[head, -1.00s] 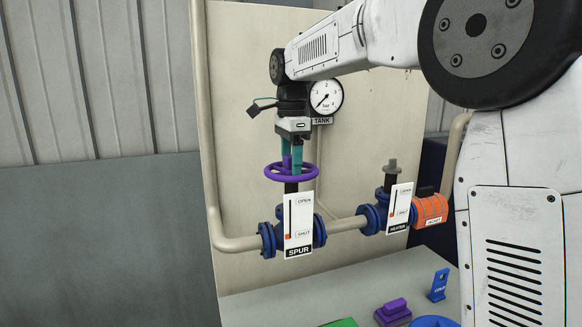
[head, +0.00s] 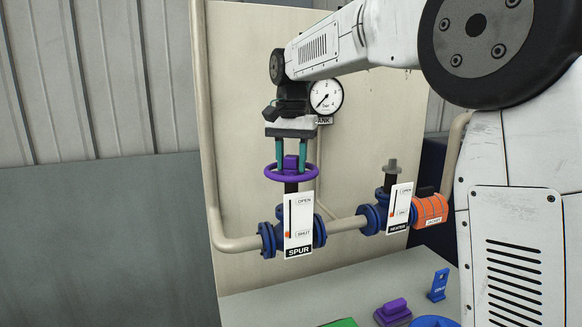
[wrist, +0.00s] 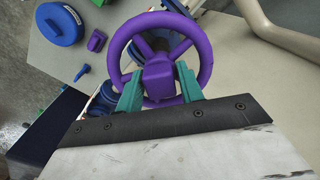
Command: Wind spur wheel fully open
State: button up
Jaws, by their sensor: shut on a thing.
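The purple spur wheel (head: 308,176) sits on top of the blue valve (head: 268,240) behind the white SPUR plate (head: 298,243). In the wrist view the spur wheel (wrist: 206,50) surrounds the fingertips, and my gripper (wrist: 158,85) is shut on the square hub. The far side of the stem is hidden.
A pressure gauge marked TANK (head: 323,96) is on the panel close behind my gripper. The HEATER valve (head: 372,218) and an orange cylinder (head: 431,210) are to the right. Purple (head: 392,311) and blue (head: 438,285) pieces lie on the bench below.

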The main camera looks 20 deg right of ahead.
jog(key=n, duration=0.4)
jog(key=shift+n, duration=0.4)
jog(key=n, duration=0.4)
jog(key=shift+n, duration=0.3)
jog(key=n, duration=0.5)
jog(key=shift+n, duration=0.3)
jog(key=n, duration=0.4)
jog(key=shift+n, duration=0.3)
jog(key=n, duration=0.9)
jog(key=shift+n, duration=0.3)
